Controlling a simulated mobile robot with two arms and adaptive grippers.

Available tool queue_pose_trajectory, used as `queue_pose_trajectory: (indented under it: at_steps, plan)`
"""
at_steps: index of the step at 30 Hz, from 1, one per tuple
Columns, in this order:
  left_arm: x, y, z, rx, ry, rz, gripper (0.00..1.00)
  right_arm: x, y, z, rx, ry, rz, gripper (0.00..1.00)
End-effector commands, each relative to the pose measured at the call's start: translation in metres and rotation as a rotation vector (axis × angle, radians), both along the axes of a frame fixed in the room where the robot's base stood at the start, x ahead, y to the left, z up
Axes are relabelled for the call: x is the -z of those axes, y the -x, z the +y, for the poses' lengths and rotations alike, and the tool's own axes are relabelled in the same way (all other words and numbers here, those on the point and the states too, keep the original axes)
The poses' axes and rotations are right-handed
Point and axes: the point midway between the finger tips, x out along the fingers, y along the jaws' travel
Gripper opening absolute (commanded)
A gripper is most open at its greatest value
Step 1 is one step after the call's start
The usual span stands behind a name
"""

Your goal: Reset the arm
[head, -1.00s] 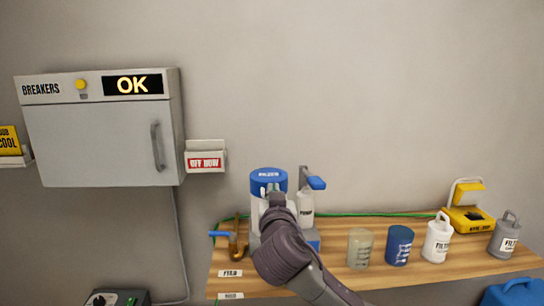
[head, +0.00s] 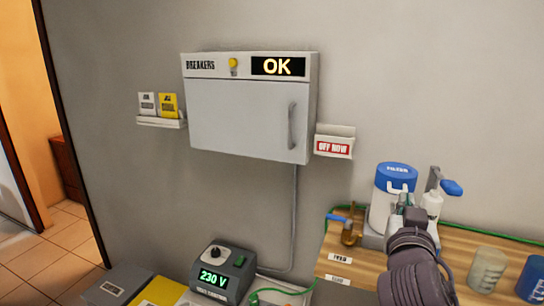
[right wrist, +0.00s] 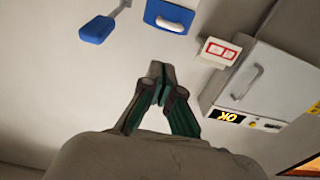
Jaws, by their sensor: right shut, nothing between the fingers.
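My right gripper (head: 408,212) stands in front of the blue-topped white canister (head: 391,200) in the head view and hides part of it. In the right wrist view the right gripper (right wrist: 158,75) has its fingers together with nothing between them. That view also shows the canister's blue part with a white handle (right wrist: 168,17) and a blue lever (right wrist: 97,28), both apart from the fingertips. My left gripper is in neither view.
A closed breaker box (head: 250,113) reading OK hangs on the wall, with an OFF NOW holder (head: 334,142) beside it. A card shelf (head: 160,121) is at its left. A 230 V unit (head: 222,272) stands below. Cups (head: 486,270) stand on the wooden bench (head: 455,265). A doorway opens at far left.

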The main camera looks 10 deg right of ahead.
Motion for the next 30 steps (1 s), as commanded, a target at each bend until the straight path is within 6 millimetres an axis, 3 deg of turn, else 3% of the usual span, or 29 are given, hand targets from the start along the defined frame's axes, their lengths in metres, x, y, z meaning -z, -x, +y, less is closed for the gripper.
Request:
queue_pose_trajectory:
  at_steps: [4,8,12,15,21,29,30]
  plan:
    - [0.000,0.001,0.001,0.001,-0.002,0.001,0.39,0.054,0.001,0.010,-0.043,-0.010,0.156,0.00]
    - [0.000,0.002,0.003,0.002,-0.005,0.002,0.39,0.142,0.019,0.029,-0.130,-0.028,0.417,0.00]
    - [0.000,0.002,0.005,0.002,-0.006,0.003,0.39,0.236,0.062,0.055,-0.249,-0.060,0.709,0.00]
    - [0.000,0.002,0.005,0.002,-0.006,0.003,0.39,0.285,0.099,0.072,-0.329,-0.088,0.875,0.00]
    - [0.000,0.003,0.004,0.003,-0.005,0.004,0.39,0.345,0.164,0.099,-0.458,-0.144,1.101,0.00]
    - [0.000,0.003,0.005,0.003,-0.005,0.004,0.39,0.390,0.243,0.126,-0.596,-0.227,1.310,0.00]
    - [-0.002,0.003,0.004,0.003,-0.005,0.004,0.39,0.399,0.236,0.126,-0.596,-0.221,1.311,0.00]
